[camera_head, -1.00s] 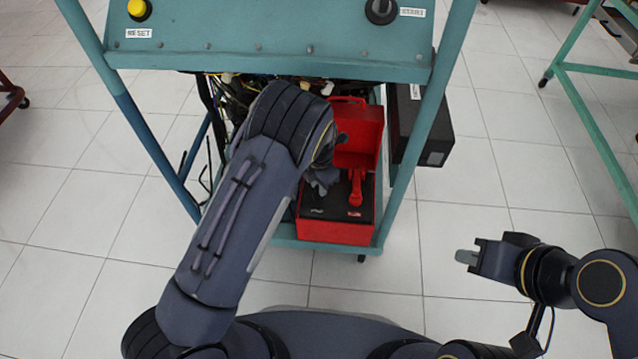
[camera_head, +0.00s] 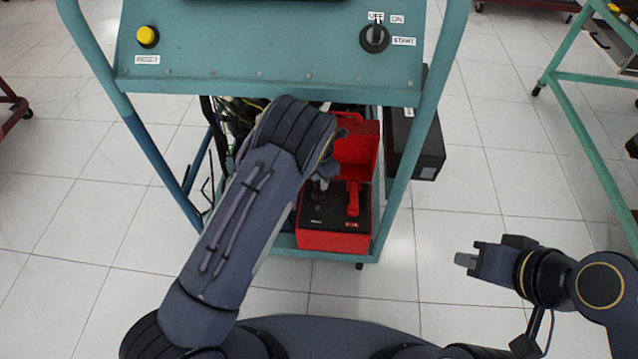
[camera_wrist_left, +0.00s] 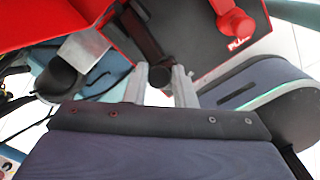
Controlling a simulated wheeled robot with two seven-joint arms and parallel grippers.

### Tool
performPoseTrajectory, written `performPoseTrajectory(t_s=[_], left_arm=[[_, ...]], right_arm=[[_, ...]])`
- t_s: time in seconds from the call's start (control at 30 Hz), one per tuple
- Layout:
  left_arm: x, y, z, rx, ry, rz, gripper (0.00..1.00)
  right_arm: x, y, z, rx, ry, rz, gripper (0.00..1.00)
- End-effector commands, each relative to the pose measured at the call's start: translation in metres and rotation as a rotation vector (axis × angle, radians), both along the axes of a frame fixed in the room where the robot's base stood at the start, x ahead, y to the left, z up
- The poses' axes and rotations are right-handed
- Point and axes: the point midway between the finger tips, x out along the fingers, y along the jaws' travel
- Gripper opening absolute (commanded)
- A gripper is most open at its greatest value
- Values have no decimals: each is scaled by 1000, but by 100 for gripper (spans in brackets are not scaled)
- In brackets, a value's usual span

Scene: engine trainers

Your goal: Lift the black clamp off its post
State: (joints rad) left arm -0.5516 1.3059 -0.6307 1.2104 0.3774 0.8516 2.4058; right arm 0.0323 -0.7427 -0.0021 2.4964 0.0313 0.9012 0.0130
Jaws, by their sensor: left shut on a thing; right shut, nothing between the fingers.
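The black clamp (camera_wrist_left: 147,34) shows in the left wrist view as a dark bar with a round end between my left gripper's fingers (camera_wrist_left: 162,86). In the head view my left gripper (camera_head: 322,180) is over the left part of the battery top, inside the red box (camera_head: 334,241), and largely hides the clamp. Whether the clamp still touches its post I cannot tell. The red clamp (camera_head: 353,197) stands on the battery's right side, apart from the gripper. My right gripper (camera_head: 468,261) is shut and empty, out over the floor at the right.
The box sits on the lower shelf of a teal trainer frame (camera_head: 413,137), under its control panel (camera_head: 270,45). The red lid stands up behind the battery. Loose wiring (camera_head: 232,128) hangs left of the box, and a black case (camera_head: 417,140) is at its right.

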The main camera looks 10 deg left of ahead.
Motion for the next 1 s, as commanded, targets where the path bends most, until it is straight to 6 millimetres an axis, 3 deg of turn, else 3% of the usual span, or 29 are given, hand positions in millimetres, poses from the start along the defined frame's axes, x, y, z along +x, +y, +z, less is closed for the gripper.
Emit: performPoseTrajectory(t_s=[0.03,0.2,0.77,0.8,0.93,1.0], left_arm=[[9,7,1,9,-19,5,0],[14,7,2,11,-17,5,0],[15,9,1,16,-11,4,0],[15,9,1,16,-11,4,26],[15,9,1,16,-8,4,42],[14,8,1,14,-7,4,45]], right_arm=[[0,0,1,0,0,0,0],[0,0,3,0,0,0,0],[0,0,4,0,0,0,0],[0,0,4,0,0,0,0],[0,0,4,0,0,0,0],[0,0,4,0,0,0,0]])
